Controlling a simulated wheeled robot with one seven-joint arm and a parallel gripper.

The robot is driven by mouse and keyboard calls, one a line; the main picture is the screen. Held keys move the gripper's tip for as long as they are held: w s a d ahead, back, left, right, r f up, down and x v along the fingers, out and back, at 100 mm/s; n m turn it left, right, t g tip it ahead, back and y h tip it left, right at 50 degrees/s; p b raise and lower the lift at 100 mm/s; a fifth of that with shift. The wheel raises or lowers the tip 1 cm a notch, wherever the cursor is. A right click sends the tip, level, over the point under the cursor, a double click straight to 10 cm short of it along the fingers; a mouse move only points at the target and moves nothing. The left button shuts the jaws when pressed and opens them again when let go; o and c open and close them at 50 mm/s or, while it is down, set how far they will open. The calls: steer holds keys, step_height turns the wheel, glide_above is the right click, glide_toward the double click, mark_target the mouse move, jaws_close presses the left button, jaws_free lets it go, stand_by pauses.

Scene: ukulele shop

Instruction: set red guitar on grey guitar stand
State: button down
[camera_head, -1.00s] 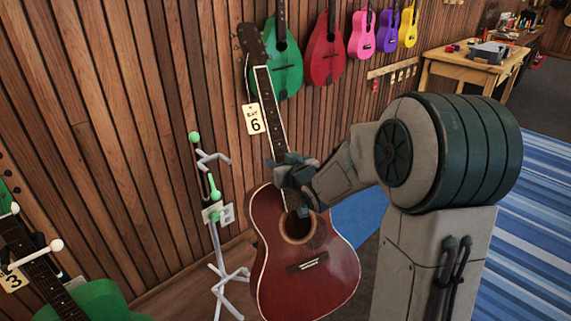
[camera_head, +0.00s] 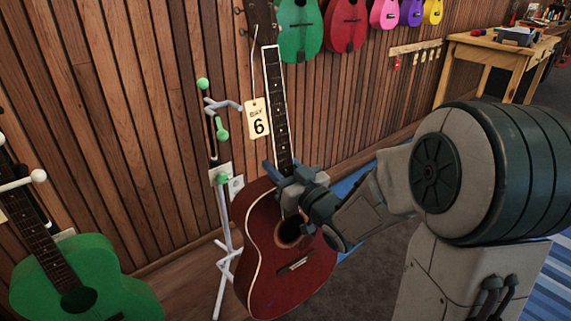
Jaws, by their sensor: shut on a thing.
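The red guitar (camera_head: 262,262) hangs upright with a slight tilt. Its neck points up and its headstock is cut by the top edge. My gripper (camera_head: 285,182) is shut on the red guitar's neck, just above the body. The grey guitar stand (camera_head: 226,225), with green-tipped arms, stands just left of the guitar near the wall. The guitar body overlaps the stand's right side in the picture, and I cannot tell if they touch.
A green guitar (camera_head: 75,285) sits at the lower left on another white-armed stand. Small colored instruments hang on the wood wall (camera_head: 130,120). A wooden workbench (camera_head: 490,58) stands at the back right. Dark floor lies around the guitar.

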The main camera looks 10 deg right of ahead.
steer(key=shift+s+a+f+n+y+b, duration=0.2)
steer(key=shift+s+f+y+b, duration=0.1)
steer(key=shift+s+f+b, duration=0.2)
steer(key=shift+s+a+f+n+y+b, duration=0.1)
steer(key=shift+s+a+f+y+b, duration=0.15)
steer(key=shift+s+f+b, duration=0.2)
steer(key=f+x, duration=0.3)
steer(key=x, duration=1)
steer(key=shift+w+a+f, duration=0.2)
steer(key=shift+w+a, duration=0.25)
steer(key=shift+w, duration=0.1)
steer(key=shift+w+a, duration=0.1)
steer(key=shift+w, duration=0.05)
steer(key=f+b+x, duration=0.1)
steer(key=b+x, duration=0.1)
steer(key=x, duration=0.4)
steer(key=shift+w+f, duration=0.15)
steer(key=shift+f, duration=0.35)
stand_by(0.8)
steer(key=shift+w+a, duration=0.1)
steer(key=shift+a, duration=0.05)
